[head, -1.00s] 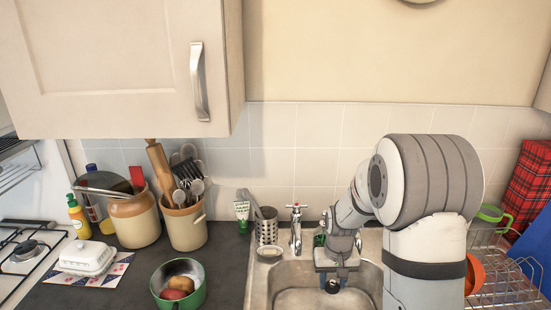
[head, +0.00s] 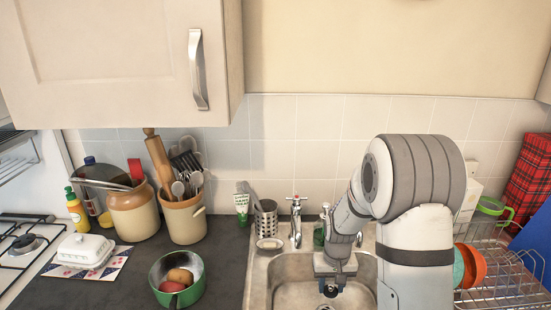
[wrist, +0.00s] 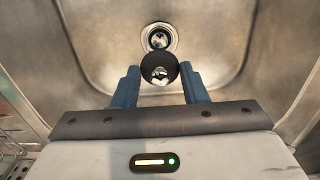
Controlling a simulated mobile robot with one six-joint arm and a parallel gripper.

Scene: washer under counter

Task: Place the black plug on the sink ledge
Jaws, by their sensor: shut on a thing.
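The round black plug (wrist: 159,68) is between the blue fingertips of my gripper (wrist: 158,82) in the wrist view. My gripper is shut on it. In the head view the black plug (head: 331,291) shows small and dark at the tips of my gripper (head: 331,283), over the steel sink basin. The drain hole (wrist: 159,37) is in the basin floor, just beyond the plug in the wrist view. The sink ledge (head: 262,267) runs around the basin; part of it is hidden behind my arm.
A tap (head: 296,222) stands behind the basin. A soap dish (head: 269,243) and a steel utensil holder (head: 266,220) are on the back left ledge. A wire dish rack (head: 505,285) is at right.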

